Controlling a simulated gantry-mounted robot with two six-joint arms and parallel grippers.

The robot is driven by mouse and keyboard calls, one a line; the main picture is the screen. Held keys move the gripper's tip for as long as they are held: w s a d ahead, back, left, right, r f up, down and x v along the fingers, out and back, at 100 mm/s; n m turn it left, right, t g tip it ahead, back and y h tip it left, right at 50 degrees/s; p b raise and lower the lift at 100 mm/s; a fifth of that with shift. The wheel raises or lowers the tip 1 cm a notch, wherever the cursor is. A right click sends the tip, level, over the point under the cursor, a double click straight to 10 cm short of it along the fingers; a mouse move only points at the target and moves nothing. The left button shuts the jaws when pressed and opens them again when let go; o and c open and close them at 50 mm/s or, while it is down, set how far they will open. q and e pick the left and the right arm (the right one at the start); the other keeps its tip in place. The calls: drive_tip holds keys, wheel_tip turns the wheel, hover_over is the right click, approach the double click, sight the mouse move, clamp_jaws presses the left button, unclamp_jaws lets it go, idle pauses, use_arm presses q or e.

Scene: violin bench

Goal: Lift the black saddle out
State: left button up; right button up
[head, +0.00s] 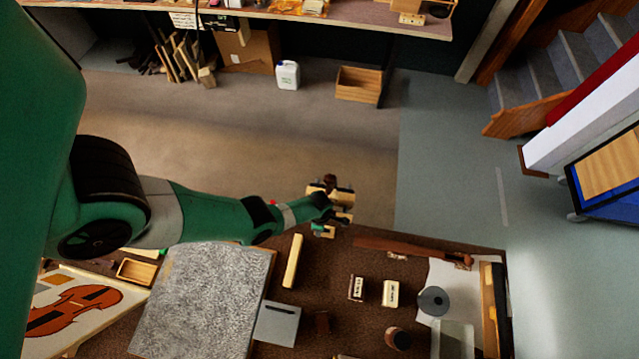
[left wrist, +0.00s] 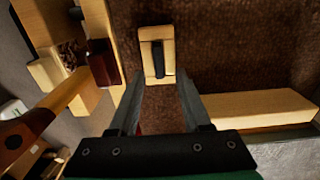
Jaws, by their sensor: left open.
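The black saddle (left wrist: 157,58) is a short dark bar in the left wrist view. It sits lengthwise in a small pale wood block (left wrist: 145,39) on the brown bench surface. My left gripper (left wrist: 161,80) is open, its two fingers pointing at the block with a gap between them. The near end of the block lies around the fingertips; I cannot tell how far below. Nothing is held. In the head view my left gripper (head: 328,224) is at the back edge of the bench, and I cannot make out the saddle there. My right gripper is not in view.
Wooden parts and a dark brown block (left wrist: 103,63) stand close left of the fingers. A pale wood bar (left wrist: 260,106) lies to the right. The bench also carries a grey mat (head: 205,300), a grey plate (head: 277,324) and small labelled boxes (head: 390,293).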

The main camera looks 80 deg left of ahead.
use_arm(q)
drive_tip(key=shift+c, duration=0.3)
clamp_jaws()
idle(0.4)
